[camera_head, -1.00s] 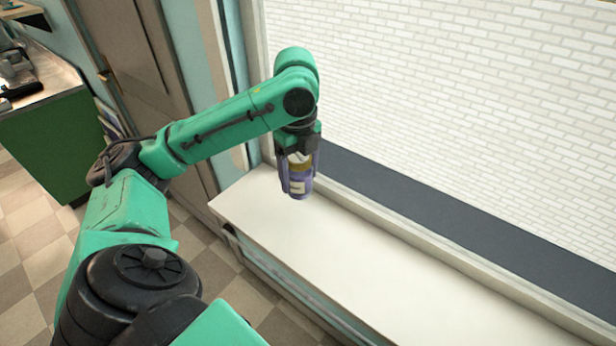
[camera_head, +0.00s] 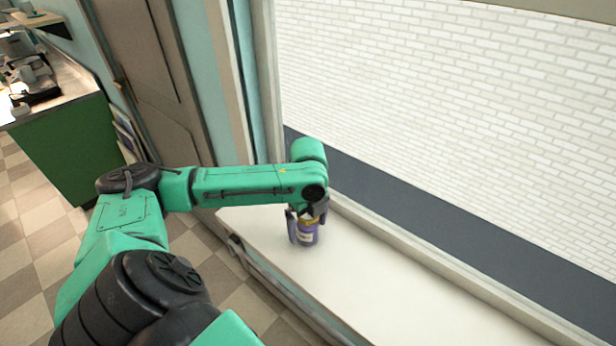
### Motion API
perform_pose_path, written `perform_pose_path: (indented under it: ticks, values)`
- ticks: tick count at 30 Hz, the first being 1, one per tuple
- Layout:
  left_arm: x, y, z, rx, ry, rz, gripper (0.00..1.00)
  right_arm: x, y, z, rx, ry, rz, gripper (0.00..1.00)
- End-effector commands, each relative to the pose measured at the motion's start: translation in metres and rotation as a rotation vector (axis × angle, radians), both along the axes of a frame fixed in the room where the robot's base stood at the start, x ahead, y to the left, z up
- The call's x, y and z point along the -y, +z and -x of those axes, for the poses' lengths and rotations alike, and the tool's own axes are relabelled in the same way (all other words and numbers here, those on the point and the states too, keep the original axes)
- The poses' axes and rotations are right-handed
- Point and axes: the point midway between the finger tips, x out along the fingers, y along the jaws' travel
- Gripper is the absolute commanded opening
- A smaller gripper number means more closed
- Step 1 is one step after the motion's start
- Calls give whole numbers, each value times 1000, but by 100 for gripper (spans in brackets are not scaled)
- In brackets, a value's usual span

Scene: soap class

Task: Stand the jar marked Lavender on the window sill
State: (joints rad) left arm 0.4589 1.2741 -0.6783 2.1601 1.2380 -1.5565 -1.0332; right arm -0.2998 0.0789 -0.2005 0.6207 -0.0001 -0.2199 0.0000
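The jar (camera_head: 307,236) is purple with a gold lid and a pale label too small to read. It is upright at the far left end of the white window sill (camera_head: 370,285), and its base looks to be at the sill's surface; I cannot tell for sure whether it touches. My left gripper (camera_head: 307,228) points down over the jar, with one dark finger on each side of it. It looks shut on the jar, though the contact is partly hidden. The gripper and arm hide part of the lid. My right gripper is not in view.
The window frame (camera_head: 400,237) runs along the back of the sill, with a white brick wall (camera_head: 450,110) beyond. The sill to the right of the jar is bare. A brown door (camera_head: 150,90) and a green counter (camera_head: 70,150) stand at the left.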

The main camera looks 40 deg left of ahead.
Motion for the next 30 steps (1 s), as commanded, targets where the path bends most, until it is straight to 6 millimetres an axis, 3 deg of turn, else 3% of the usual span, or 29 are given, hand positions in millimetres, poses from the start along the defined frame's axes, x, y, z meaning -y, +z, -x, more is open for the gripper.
perform_pose_path:
  ticks: [8,11,18,21,25,30]
  values:
    - [0,7,-1,2,1,-2,100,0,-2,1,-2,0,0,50]
    - [-1,24,-1,6,1,-2,100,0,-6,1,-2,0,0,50]
    - [0,91,-2,8,1,2,100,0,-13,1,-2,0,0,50]
    - [0,110,-1,5,1,2,100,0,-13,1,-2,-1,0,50]
    - [0,122,-1,2,1,0,100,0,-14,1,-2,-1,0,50]
    - [0,123,0,0,1,0,100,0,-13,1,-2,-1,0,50]
